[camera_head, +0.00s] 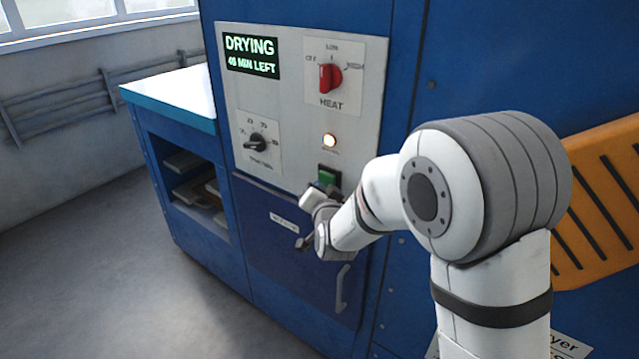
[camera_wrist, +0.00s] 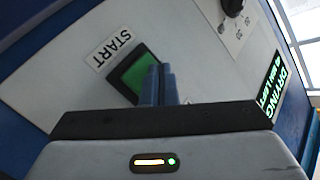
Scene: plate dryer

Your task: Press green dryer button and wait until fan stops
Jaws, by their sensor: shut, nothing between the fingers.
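The green button (camera_head: 327,176) is on the light grey control panel (camera_head: 285,50), below a lit round lamp (camera_head: 329,140). It also shows in the wrist view (camera_wrist: 130,75), with a START label (camera_wrist: 112,48) beside it. My gripper (camera_wrist: 158,70) is shut and empty, its fingertips over the green button's face in that view; I cannot tell whether they touch it. In the head view, my wrist hides the button's lower edge. The display (camera_head: 250,55) reads DRYING, 46 MIN LEFT or similar. The fan is not visible.
A red heat knob (camera_head: 330,77) and a black timer dial (camera_head: 258,143) are on the panel. Below is a blue drawer or door with a handle (camera_head: 342,288). An orange slotted panel (camera_head: 605,200) is at the right. Open floor (camera_head: 90,270) lies at the left.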

